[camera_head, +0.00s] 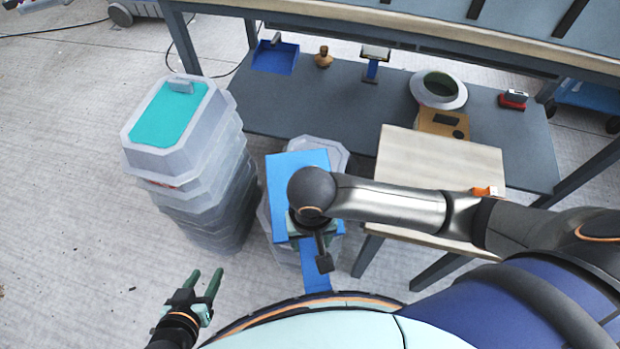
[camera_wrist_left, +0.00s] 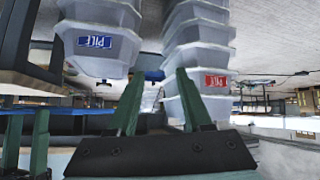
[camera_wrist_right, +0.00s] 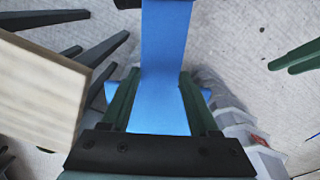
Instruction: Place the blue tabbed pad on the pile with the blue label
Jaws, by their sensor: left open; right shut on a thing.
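The blue tabbed pad (camera_head: 290,165) is held flat over the short grey pile (camera_head: 322,146) in the middle of the head view; its tab (camera_head: 314,276) extends toward me. My right gripper (camera_wrist_right: 160,100) is shut on it; my arm hides part of the pad. In the left wrist view, which is upside down, a blue label (camera_wrist_left: 95,42) marks the short pile, and the pad (camera_wrist_left: 70,111) appears apart from the pile's top. My left gripper (camera_head: 204,277) is open and empty, low at the left.
A taller pile (camera_head: 215,150) with a teal pad (camera_head: 168,115) on top stands left; its label (camera_wrist_left: 216,80) is red. A wooden-topped stand (camera_head: 430,155) is close on the right. Behind is a workbench shelf (camera_head: 310,105) with small items.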

